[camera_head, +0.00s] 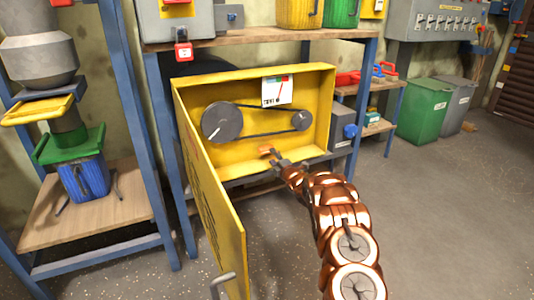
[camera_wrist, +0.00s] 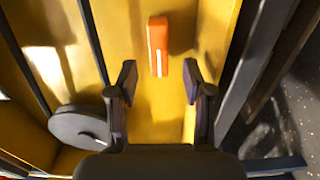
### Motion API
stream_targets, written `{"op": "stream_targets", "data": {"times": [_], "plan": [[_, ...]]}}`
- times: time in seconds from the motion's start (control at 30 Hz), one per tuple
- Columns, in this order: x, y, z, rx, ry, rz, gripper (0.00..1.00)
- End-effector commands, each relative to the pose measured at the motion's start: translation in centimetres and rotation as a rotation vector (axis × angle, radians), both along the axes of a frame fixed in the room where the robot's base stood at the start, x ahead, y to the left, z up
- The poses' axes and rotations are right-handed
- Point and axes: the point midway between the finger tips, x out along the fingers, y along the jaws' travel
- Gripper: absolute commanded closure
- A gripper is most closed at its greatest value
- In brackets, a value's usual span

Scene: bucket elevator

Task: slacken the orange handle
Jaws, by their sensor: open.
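The orange handle (camera_wrist: 157,45) shows in the wrist view, upright against the yellow back of the box, beyond and between my fingertips. My gripper (camera_wrist: 158,82) is open, its two dark fingers apart, with nothing between them. In the head view my gripper (camera_head: 274,158) reaches into the open yellow box (camera_head: 255,75) at its lower middle, and the orange handle (camera_head: 265,149) shows small at its tip. In the head view I cannot tell whether they touch. Inside the box, a dark belt joins a large grey pulley (camera_head: 222,122) and a small pulley (camera_head: 301,120).
The yellow door (camera_head: 212,200) of the box hangs open toward me on the left. A white gauge card (camera_head: 277,91) is above the belt. Blue shelf posts (camera_head: 163,125) stand beside the box. Green and grey bins (camera_head: 425,110) stand at right. The floor at right is clear.

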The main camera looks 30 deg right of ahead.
Motion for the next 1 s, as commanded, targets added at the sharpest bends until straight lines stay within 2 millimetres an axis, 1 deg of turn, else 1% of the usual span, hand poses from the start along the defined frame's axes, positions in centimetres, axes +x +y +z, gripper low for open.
{"op": "stream_targets", "data": {"times": [0.3,0.43,0.77,0.9,1.0], "plan": [[2.4,-0.1,0.1,-0.002,-0.003,0.001,0.5],[3.2,-0.2,-0.1,0.0,0.0,0.002,0.5],[5.3,-0.3,0.1,0.001,-0.004,0.004,0.5],[6.0,-0.3,-0.2,0.003,0.002,0.005,0.5],[6.5,-0.3,0.0,0.001,-0.001,0.005,0.5]]}}
